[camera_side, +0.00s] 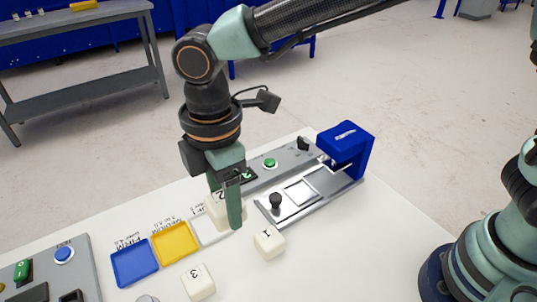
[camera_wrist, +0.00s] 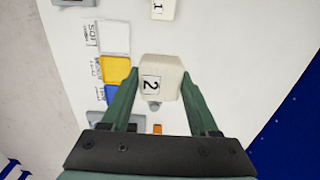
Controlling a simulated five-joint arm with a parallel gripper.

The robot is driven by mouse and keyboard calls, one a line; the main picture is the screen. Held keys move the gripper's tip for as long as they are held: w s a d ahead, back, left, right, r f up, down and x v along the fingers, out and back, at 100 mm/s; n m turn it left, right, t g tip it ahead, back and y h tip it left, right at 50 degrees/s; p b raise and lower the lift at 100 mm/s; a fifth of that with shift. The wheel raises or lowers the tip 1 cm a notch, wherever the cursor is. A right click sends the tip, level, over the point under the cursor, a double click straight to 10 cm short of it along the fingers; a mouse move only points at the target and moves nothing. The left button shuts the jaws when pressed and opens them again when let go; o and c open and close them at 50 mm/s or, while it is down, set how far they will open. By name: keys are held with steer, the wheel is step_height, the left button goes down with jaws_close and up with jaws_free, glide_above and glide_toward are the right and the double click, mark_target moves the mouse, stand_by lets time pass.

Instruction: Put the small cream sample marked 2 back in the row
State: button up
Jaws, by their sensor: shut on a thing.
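My gripper (camera_side: 227,212) is shut on the small cream sample marked 2 (camera_wrist: 160,77), with one finger on each side of it. In the side view the sample (camera_side: 214,208) is partly hidden by a finger, and it appears in front of the white tray marked SOFT (camera_side: 205,233). It seems to be held above the table. The cream sample marked 1 (camera_side: 269,241) stands on the table at the right, and the one marked 3 (camera_side: 198,282) stands nearer the front. Sample 1 also shows at the top of the wrist view (camera_wrist: 164,9).
A yellow tray (camera_side: 175,242) and a blue tray (camera_side: 135,262) lie left of the white one. A press with a blue head (camera_side: 345,140) and metal plate stands behind right. A grey test box (camera_side: 55,270) is front left. White table is clear between samples 1 and 3.

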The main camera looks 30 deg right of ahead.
mark_target(236, 267)
step_height(236, 267, down, 17)
steer(key=shift+r, duration=0.2)
stand_by(0.4)
steer(key=o, duration=1.3)
steer(key=shift+f, duration=0.1)
